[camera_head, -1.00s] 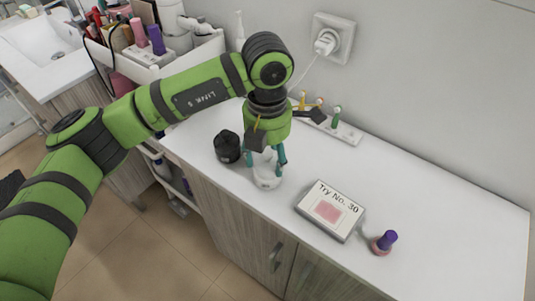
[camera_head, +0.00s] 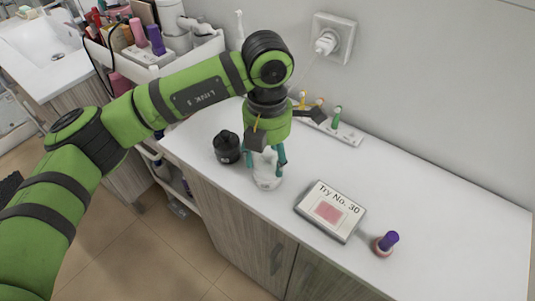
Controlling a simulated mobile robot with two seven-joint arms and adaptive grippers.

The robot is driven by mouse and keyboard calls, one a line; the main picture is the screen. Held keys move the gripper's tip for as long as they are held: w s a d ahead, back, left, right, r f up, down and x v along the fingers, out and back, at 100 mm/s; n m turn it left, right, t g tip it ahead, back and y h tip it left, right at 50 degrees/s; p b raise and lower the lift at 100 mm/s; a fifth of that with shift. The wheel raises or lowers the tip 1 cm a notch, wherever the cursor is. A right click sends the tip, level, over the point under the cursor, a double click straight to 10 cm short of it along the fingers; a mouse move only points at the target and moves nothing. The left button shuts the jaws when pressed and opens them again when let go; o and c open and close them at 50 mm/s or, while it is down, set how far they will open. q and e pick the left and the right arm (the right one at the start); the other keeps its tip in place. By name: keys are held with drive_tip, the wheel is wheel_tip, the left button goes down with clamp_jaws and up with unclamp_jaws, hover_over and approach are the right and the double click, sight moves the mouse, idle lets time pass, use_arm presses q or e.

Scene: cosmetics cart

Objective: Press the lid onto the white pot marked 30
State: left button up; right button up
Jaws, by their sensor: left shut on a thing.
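The white pot (camera_head: 266,181) stands upright on the white counter, below my left gripper. My left gripper (camera_head: 265,164) points down with its teal fingers on either side of a white piece at the pot's top and is shut on it. The piece looks like the lid, though the fingers and palm hide most of it, and I cannot tell whether it is fully seated. The mark on the pot is too small to read. My right gripper is not in view.
A black jar (camera_head: 227,148) stands close to the left of the pot. A card reading "Try No. 30" (camera_head: 330,211) and a purple-capped bottle (camera_head: 385,243) lie to the right. A white rack (camera_head: 342,133) sits by the wall outlet (camera_head: 333,38). The counter's right end is clear.

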use_arm(q)
drive_tip(key=shift+f+b, duration=0.2)
drive_tip(key=shift+b, duration=0.55)
idle(0.8)
idle(0.4)
drive_tip(key=o, duration=0.8)
drive_tip(key=shift+o, duration=0.2)
drive_tip(key=shift+o, duration=1.3)
drive_tip(key=shift+r, duration=0.1)
drive_tip(key=shift+r+p, duration=1.7)
drive_tip(key=shift+r, duration=1.75)
